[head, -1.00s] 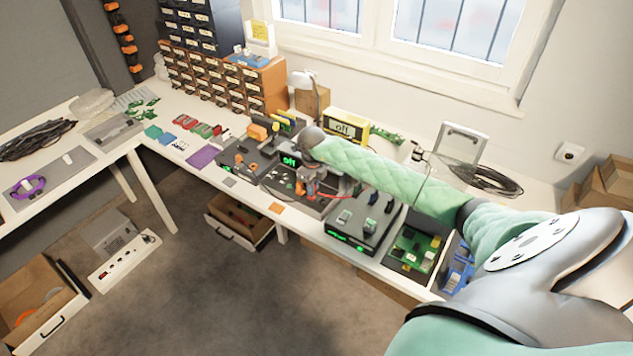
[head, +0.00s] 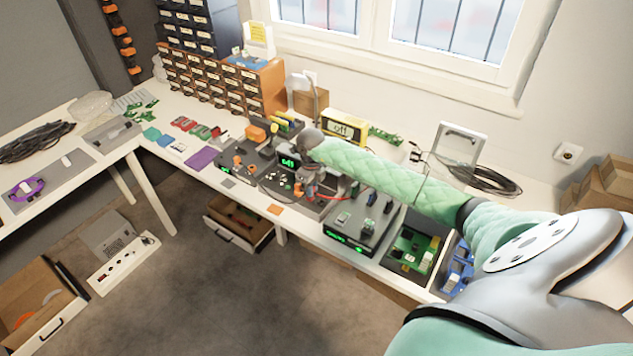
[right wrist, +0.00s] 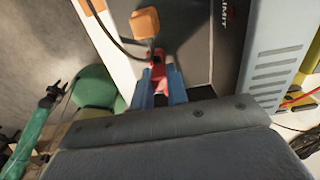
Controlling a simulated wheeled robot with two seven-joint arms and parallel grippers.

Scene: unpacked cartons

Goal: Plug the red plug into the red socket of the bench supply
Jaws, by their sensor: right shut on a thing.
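My right gripper (head: 305,188) reaches down at the middle of the bench, in front of a dark unit with a green lit display (head: 288,161). The right wrist view shows its two blue fingers (right wrist: 160,92) shut on the red plug (right wrist: 158,72). A red cable (head: 335,198) runs to the right from near the gripper in the head view. In the right wrist view the plug is over a dark panel (right wrist: 185,45) with the word LIMIT on it. The red socket is not clearly visible. My left gripper is not in view.
An orange block (right wrist: 145,22) and a dark cable are close to the plug. A vented grey-blue case (right wrist: 278,60) stands to the right in the wrist view. A dark device with green displays (head: 360,225) is right of the gripper. Drawer cabinets (head: 225,80) stand behind.

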